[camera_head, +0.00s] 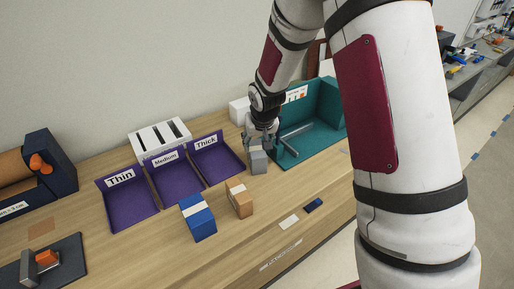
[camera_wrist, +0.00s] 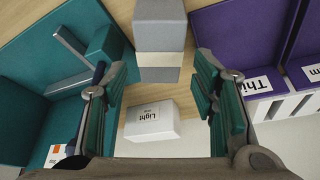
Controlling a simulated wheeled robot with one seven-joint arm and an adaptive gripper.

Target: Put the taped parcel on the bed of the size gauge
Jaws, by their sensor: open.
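A grey parcel (camera_head: 258,161) with a pale band stands on the counter beside the teal gauge. It also shows at the top of the wrist view (camera_wrist: 159,30). A blue parcel (camera_head: 198,218) with a white band and a brown parcel (camera_head: 239,199) with a pale band stand nearer the front. All three carry bands, so I cannot tell by tape alone which is the taped one.
Purple trays marked Thin (camera_head: 128,208), Medium (camera_head: 172,180) and Thick (camera_head: 220,163) lie left of the grey parcel. A white box marked Light (camera_wrist: 152,119) stands behind, near the gripper. A white slotted rack (camera_head: 160,138) is behind the trays.

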